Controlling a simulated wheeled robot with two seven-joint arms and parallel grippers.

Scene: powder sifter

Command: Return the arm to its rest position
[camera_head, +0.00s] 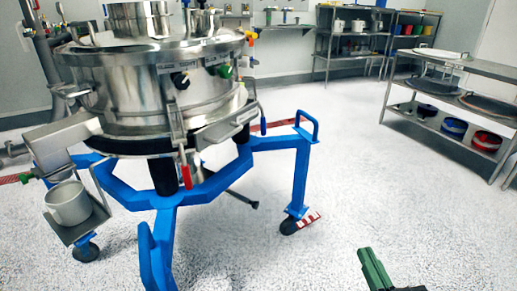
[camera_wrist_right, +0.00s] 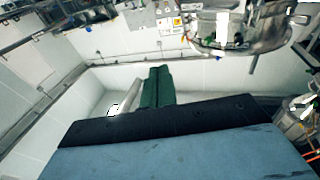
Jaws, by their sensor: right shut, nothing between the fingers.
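My right gripper (camera_head: 374,268) shows at the bottom edge of the head view, right of centre, with dark green fingers. Its fingers (camera_wrist_right: 158,85) also show in the wrist view, side by side and pressed together, with nothing between them. It is apart from the sifter and over open floor in the head view. The steel powder sifter (camera_head: 150,75) stands at the left on a blue wheeled frame (camera_head: 165,245). It also shows upside down at the top right of the wrist view (camera_wrist_right: 235,32). My left gripper is not in view.
A white mug (camera_head: 68,204) stands on a small shelf under the sifter's chute. A steel rack (camera_head: 452,92) with coloured containers is at the right, and darker shelving (camera_head: 350,45) is at the back. The speckled floor between the sifter and the rack is clear.

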